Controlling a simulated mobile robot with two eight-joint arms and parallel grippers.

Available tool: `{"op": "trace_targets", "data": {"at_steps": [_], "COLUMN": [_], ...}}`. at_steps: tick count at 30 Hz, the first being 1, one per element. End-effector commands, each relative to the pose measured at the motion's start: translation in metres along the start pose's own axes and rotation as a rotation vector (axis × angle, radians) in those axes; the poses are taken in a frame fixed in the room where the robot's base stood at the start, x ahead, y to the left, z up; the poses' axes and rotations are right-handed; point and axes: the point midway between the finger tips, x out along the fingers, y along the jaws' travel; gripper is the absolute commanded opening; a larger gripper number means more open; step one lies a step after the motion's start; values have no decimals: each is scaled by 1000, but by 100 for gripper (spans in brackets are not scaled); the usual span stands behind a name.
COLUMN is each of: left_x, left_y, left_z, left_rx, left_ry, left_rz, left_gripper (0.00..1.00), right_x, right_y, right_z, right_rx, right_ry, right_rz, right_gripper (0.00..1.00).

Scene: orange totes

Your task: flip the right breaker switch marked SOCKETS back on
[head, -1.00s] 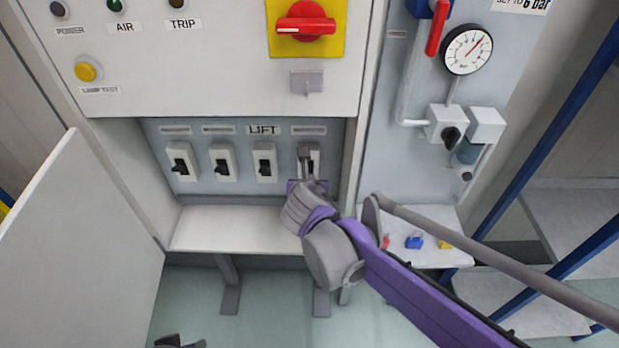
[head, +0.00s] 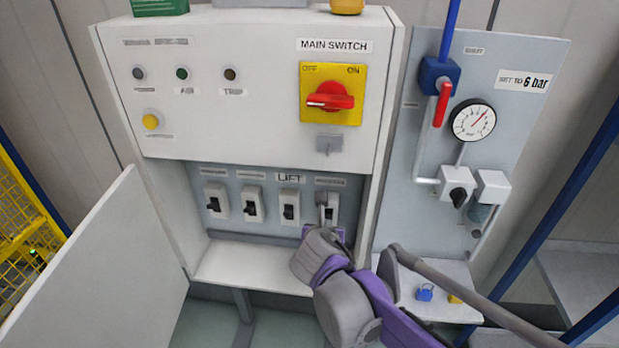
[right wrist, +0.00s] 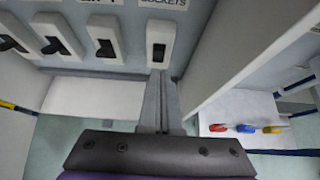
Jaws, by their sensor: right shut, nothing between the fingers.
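The SOCKETS breaker (head: 332,209) is the rightmost in a row on the cabinet's recessed panel. In the right wrist view, this breaker (right wrist: 161,42) has a white body and a dark switch, under a label reading SOCKETS. I cannot tell clearly which way its switch is set. My right gripper (head: 322,203) is in front of it and partly covers it in the head view. In the right wrist view, its fingers (right wrist: 160,78) are shut, empty, with their tips just below the dark switch. Contact cannot be told. My left gripper is out of view.
Several other breakers (head: 289,207) stand to the left, one marked LIFT. A white shelf (head: 250,268) lies below, and an open door (head: 105,270) stands at left. A gauge panel (head: 530,110) is at right, with small padlocks (head: 425,293) on a ledge.

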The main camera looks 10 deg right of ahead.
Motion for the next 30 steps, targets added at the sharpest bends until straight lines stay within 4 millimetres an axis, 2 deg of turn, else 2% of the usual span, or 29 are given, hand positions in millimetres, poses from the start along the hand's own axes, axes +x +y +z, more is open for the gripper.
{"op": "trace_targets", "data": {"at_steps": [5,8,12,18,24,27,30], "left_x": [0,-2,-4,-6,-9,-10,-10], "left_y": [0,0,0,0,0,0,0], "left_z": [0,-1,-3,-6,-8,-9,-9], "left_rx": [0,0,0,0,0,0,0], "left_ry": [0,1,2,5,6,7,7], "left_rz": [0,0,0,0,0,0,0], "left_gripper": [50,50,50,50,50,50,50], "right_x": [-3,-11,-32,-67,-99,-110,-116], "right_y": [-8,-28,-65,-104,-122,-124,-124], "right_z": [-6,-21,-60,-128,-189,-210,-222], "right_rx": [85,309,828,1638,2351,2594,2741], "right_ry": [17,59,146,245,286,289,286], "right_rz": [-8,-31,-106,-285,-524,-632,-704], "right_gripper": [0,0,0,0,0,0,0]}}
